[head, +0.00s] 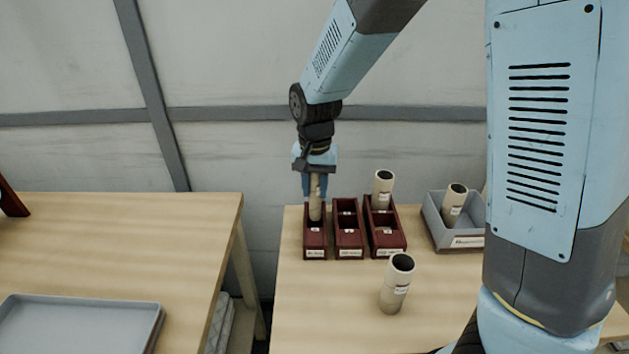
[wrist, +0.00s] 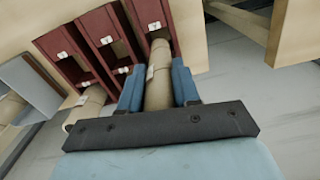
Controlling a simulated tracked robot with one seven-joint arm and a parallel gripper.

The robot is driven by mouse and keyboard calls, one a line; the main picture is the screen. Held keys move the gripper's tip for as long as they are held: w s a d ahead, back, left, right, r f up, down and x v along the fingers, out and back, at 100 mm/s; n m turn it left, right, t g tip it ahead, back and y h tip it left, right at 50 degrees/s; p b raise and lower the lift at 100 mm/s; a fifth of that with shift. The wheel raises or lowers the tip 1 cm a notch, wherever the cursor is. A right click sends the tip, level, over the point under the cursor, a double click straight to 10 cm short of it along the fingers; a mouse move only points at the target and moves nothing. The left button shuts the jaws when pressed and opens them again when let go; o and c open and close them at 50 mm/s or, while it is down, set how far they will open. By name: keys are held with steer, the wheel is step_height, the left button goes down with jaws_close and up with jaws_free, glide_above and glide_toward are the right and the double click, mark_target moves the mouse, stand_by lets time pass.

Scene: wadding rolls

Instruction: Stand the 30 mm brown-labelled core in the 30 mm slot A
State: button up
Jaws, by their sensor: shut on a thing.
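My gripper (head: 315,187) is shut on a pale tan core (head: 315,208), held upright over the leftmost dark red holder (head: 314,240). In the wrist view the core (wrist: 159,92) sits between the two blue fingers (wrist: 156,86), with a pale label on its side. Its lower end overlaps the holder's opening; I cannot tell how deep it is. The label's colour and print are too small to read. The same holder is at the right of the row in the wrist view (wrist: 148,13). Which slot is A is not legible.
A middle red holder (head: 348,240) looks empty. The right one (head: 387,243) has a core (head: 383,188) standing at its back. Another core (head: 396,287) stands on the table (head: 330,310) in front. A grey bin (head: 434,222) holds a core (head: 455,203). A grey tray (head: 150,325) lies left.

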mark_target(315, 203)
steer(key=shift+f, duration=2.8)
steer(key=o, duration=1.1)
steer(key=shift+r, duration=0.15)
